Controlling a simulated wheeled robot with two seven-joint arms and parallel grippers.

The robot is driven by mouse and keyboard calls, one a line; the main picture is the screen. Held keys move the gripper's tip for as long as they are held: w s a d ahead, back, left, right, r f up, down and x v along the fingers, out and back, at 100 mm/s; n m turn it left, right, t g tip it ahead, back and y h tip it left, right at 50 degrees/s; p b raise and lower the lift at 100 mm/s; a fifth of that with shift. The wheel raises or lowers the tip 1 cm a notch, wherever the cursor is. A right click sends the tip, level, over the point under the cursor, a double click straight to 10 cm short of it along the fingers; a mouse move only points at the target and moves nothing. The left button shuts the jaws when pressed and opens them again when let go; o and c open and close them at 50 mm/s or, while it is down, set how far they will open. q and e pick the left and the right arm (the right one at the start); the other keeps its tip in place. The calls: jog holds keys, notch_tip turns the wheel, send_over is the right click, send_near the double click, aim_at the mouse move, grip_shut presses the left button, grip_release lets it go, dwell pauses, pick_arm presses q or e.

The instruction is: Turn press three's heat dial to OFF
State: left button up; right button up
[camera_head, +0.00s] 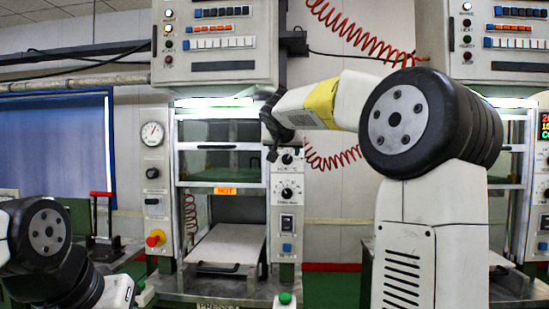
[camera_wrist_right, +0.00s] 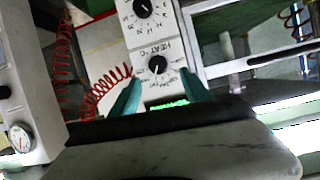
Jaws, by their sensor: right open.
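The heat dial (camera_head: 287,159) is a black knob with a white pointer on the white control strip right of the press opening. My right gripper (camera_head: 272,142) is close to the strip, beside and above the heat dial. In the wrist view its teal fingers (camera_wrist_right: 160,92) are apart and empty, with the dial beyond and between their tips. The press's name plate (camera_head: 217,306) is cut off, so its number is hidden. My left arm is at lower left; its gripper does not show.
A second dial (camera_head: 287,193), a rocker switch (camera_head: 287,223) and a blue button (camera_head: 287,247) sit below the heat dial. A red coiled hose (camera_head: 335,158) hangs to the right. A red emergency knob (camera_head: 155,238) is on the left strip. The press tray (camera_head: 228,245) looks empty.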

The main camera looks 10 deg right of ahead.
aim_at(287, 158)
jog(key=x, duration=0.7)
jog(key=shift+d+f, duration=0.15)
jog(key=shift+c, duration=0.3)
grip_shut()
